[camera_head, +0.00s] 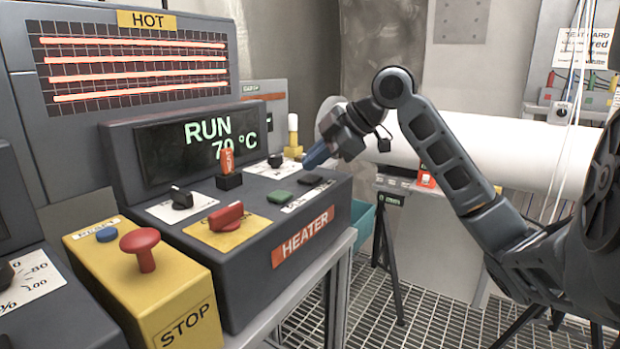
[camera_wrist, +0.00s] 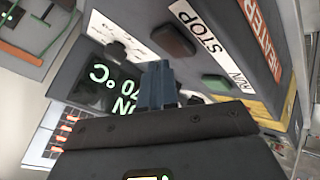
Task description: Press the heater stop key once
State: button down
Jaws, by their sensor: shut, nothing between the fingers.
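The grey heater box carries a red HEATER label (camera_head: 303,237). On its top right a dark stop key (camera_head: 310,179) sits beside a green run key (camera_head: 280,197). In the wrist view the dark stop key (camera_wrist: 172,40) lies by the word STOP and the green key (camera_wrist: 217,84) by RUN. My gripper (camera_head: 314,160) is shut and empty, its blue-grey fingers above the box near the dark key. In the wrist view the fingertips (camera_wrist: 157,68) appear just short of that key, with no contact visible. The display (camera_head: 203,143) reads RUN and about 70 °C.
A yellow STOP box (camera_head: 150,285) with a red mushroom button (camera_head: 141,248) stands in front left. A red selector (camera_head: 226,216), a black knob (camera_head: 181,197) and an upright orange-tipped HEAT switch (camera_head: 228,168) share the heater top. A glowing HOT grille (camera_head: 130,68) stands behind.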

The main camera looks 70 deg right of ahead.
aim_at(314, 178)
jog(key=shift+f, duration=0.1)
jog(key=shift+f+b, duration=0.35)
jog(key=shift+b, duration=0.15)
jog(key=shift+f+b, duration=0.45)
dwell(0.7)
jog(key=shift+r, duration=0.15)
jog(key=shift+r+p, duration=0.6)
jog(key=shift+r, duration=0.15)
jog(key=shift+r+p, duration=1.75)
jog(key=shift+r, duration=0.75)
jog(key=shift+r, duration=0.1)
